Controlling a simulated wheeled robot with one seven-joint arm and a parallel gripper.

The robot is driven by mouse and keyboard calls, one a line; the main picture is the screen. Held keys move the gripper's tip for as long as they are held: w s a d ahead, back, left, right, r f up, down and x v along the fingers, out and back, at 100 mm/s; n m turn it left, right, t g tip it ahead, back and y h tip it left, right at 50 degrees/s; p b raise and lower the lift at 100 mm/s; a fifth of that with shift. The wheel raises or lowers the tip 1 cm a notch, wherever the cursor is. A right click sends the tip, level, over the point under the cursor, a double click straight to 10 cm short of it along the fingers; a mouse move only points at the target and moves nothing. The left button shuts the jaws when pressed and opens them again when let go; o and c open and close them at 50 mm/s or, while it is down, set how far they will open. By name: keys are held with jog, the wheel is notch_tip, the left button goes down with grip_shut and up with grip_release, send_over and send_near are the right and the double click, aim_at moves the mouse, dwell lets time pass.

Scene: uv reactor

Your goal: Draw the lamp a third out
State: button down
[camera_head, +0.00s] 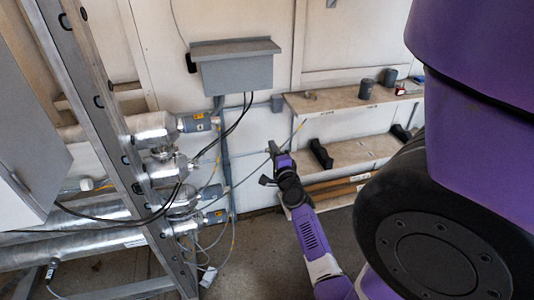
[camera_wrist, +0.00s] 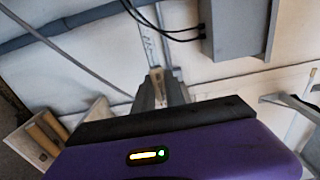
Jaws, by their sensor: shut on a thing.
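My gripper (camera_head: 273,150) is in front of the wall, right of the reactor tubes and apart from their capped ends. In the wrist view its fingers (camera_wrist: 157,84) are closed on a small pale piece (camera_wrist: 155,74). It may be the lamp's end; most of it is hidden. A lower tube (camera_head: 100,212) ends in a similar cap (camera_head: 214,216). I cannot make out a lamp clearly in the head view.
A grey wall box (camera_head: 236,72) hangs above the tubes and shows in the wrist view (camera_wrist: 236,28). Black cables (camera_head: 232,128) loop below it. A metal ladder-like frame (camera_head: 108,125) crosses the tubes. Shelves (camera_head: 340,103) with dark cups (camera_head: 366,89) stand right of my gripper.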

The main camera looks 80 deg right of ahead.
jog(key=shift+s+d, duration=0.1)
jog(key=shift+s, duration=0.15)
jog(key=shift+s+d+b, duration=0.35)
jog(key=shift+s+b, duration=0.2)
jog(key=shift+s, duration=0.35)
jog(key=shift+s+d+b, duration=0.35)
jog(key=shift+s+b, duration=0.2)
jog(key=shift+s, duration=0.3)
jog(key=c, duration=1.3)
grip_release()
jog(key=v, duration=0.7)
jog(key=shift+s+a+p, duration=0.15)
jog(key=shift+a+p, duration=0.2)
jog(key=shift+p, duration=0.05)
